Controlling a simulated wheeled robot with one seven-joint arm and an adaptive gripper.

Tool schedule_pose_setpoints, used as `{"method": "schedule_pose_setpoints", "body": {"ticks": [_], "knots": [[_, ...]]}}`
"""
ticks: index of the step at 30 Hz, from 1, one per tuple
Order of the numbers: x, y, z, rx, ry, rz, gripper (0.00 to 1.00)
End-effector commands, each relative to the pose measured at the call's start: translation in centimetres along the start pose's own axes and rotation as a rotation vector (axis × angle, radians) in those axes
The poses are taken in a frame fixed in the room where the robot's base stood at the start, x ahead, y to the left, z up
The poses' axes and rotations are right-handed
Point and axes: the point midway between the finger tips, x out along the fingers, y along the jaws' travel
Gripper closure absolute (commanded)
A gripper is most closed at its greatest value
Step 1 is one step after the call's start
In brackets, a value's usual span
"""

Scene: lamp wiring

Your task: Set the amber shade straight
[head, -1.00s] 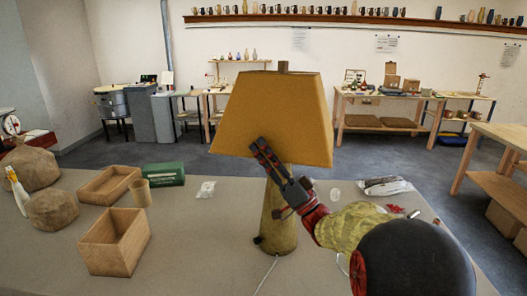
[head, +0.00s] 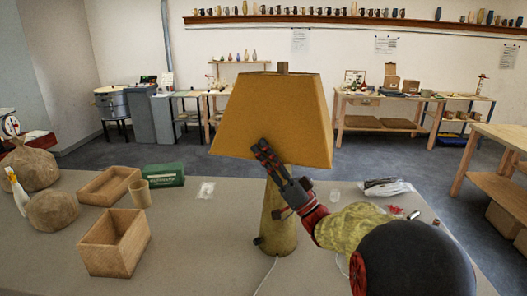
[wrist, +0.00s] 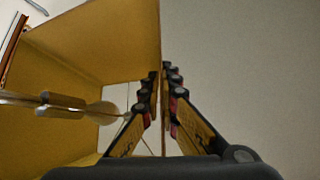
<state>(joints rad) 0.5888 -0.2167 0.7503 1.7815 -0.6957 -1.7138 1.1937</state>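The amber shade (head: 275,110) sits on top of the lamp's tapered yellowish base (head: 279,222), which stands on the grey table. In the head view its lower edge slopes down to the right, so the shade looks slightly tilted. My gripper (head: 262,148) reaches up from the right to the shade's lower front edge. In the wrist view, the fingers (wrist: 160,82) are close together with the shade's wall (wrist: 110,40) running between them. The inside of the shade and a pale bulb (wrist: 103,113) show to the left. The exact contact is partly hidden.
A wooden box (head: 115,242), a wooden tray (head: 108,186), a cup (head: 140,194) and a green box (head: 163,174) are on the left. Small bags and parts (head: 388,187) lie on the right, behind my arm. A pale cord (head: 265,277) runs from the lamp base.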

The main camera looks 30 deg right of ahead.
Motion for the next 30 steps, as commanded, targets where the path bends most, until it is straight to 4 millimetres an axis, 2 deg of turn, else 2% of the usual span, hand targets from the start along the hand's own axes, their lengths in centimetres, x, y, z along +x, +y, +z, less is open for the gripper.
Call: {"method": "schedule_pose_setpoints", "body": {"ticks": [13, 21, 29, 30], "knots": [[-0.1, 0.1, 0.0, 0.0, 0.0, 0.0, 1.0], [-0.8, 2.2, 0.8, 0.002, 0.0, 0.004, 1.0], [-0.7, 2.4, 0.7, 0.004, -0.001, 0.007, 1.0], [-0.7, 2.4, 0.7, 0.004, -0.001, 0.007, 0.95]]}}
